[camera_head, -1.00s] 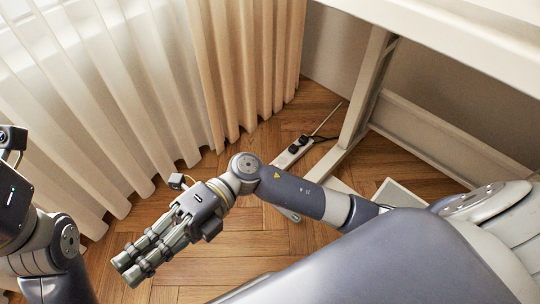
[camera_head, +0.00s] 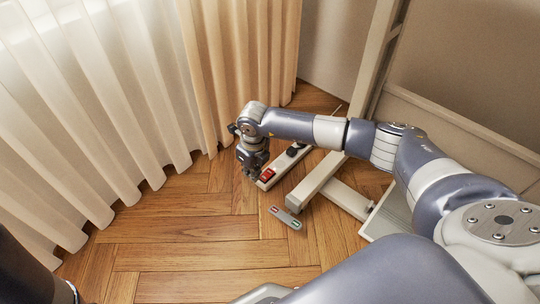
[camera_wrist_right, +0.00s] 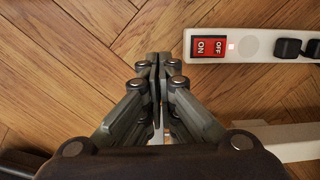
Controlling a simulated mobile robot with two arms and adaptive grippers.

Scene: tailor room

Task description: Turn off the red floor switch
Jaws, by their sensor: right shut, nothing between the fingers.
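The red floor switch (camera_head: 267,174) sits at the near end of a white power strip (camera_head: 284,164) on the wooden floor. In the right wrist view the red switch (camera_wrist_right: 208,46) shows its ON and OFF labels, with a small pale light spot beside it. My right gripper (camera_head: 252,176) points down just left of the strip's end. In the wrist view its closed fingertips (camera_wrist_right: 158,62) are empty, to the left of the switch and apart from it in the picture. My left gripper is not in view; only a dark part of my left arm shows at the lower left.
Black plugs (camera_head: 296,149) sit in the strip farther along. A white table leg and foot (camera_head: 318,178) stand right of the strip. A small grey object with coloured ends (camera_head: 286,218) lies on the floor in front. Curtains (camera_head: 245,70) hang behind. The floor at front left is clear.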

